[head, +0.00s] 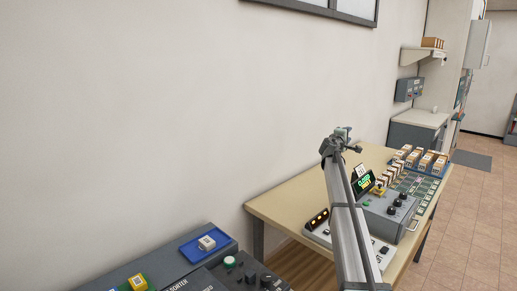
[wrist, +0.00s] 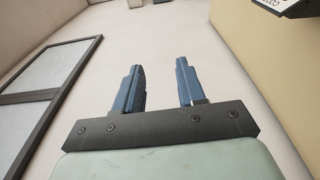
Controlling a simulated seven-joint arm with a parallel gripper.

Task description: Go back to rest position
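My gripper (wrist: 158,80) shows in the wrist view with its two blue fingers spread apart and nothing between them. The wall and a dark-framed window lie beyond it. In the head view my arm rises from the bottom right, in front of the wooden table, with its upper end above the table. The gripper's fingers cannot be made out clearly there.
The wooden table (head: 278,204) holds a grey control box (head: 385,217) with a green display and several small boxes (head: 428,160) at its far end. At the lower left, a blue tray (head: 190,248) with a small white box (head: 207,243) rests on a dark grey machine.

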